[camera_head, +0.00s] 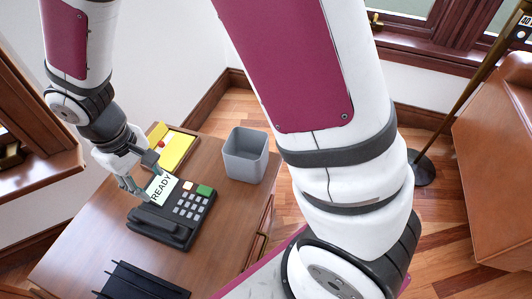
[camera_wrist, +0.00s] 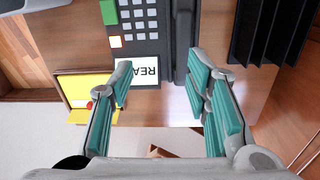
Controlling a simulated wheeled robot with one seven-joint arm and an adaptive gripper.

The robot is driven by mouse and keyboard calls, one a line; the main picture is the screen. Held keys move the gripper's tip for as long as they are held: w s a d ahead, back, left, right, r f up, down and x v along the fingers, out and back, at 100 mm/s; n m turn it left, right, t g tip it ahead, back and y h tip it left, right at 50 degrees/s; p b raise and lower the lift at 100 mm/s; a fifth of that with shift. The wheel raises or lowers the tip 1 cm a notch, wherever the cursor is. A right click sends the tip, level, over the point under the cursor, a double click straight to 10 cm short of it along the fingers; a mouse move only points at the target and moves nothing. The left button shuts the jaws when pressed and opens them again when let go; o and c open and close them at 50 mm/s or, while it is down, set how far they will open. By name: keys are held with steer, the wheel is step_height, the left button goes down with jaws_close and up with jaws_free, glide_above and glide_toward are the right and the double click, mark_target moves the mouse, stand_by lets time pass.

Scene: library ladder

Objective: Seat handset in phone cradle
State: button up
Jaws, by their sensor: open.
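The black desk phone (camera_head: 178,216) sits on the wooden desk, with a grey keypad, a green key and a white READY display. Its dark handset (camera_head: 160,226) lies along the phone's left side, on or against the cradle; I cannot tell whether it is fully seated. In the wrist view the handset (camera_wrist: 182,40) runs vertically beside the phone body (camera_wrist: 150,40). My gripper (camera_head: 140,184) is above the READY end of the phone. In the wrist view my gripper (camera_wrist: 160,76) has its teal-padded fingers spread apart with nothing between them, just off the handset's near end.
A yellow box (camera_head: 178,150) with a red knob stands beyond the phone. A grey bin (camera_head: 246,154) stands to the right. A black slotted rack (camera_head: 142,283) is near the desk's front. Bare desk (camera_head: 90,245) lies left of the phone.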

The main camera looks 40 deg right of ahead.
steer(key=s+d+r+m, duration=0.2)
steer(key=s+d+r, duration=0.3)
steer(key=d+r, duration=0.2)
steer(key=s+d+r+m, duration=0.1)
steer(key=s+d+r, duration=0.3)
steer(key=d+r, duration=0.35)
steer(key=s+d+r+m, duration=0.1)
steer(key=s+d+r, duration=0.1)
steer(key=s, duration=0.6)
steer(key=s+d+r+m, duration=0.2)
steer(key=s, duration=0.7)
steer(key=shift+d+r, duration=0.15)
steer(key=shift+r, duration=0.05)
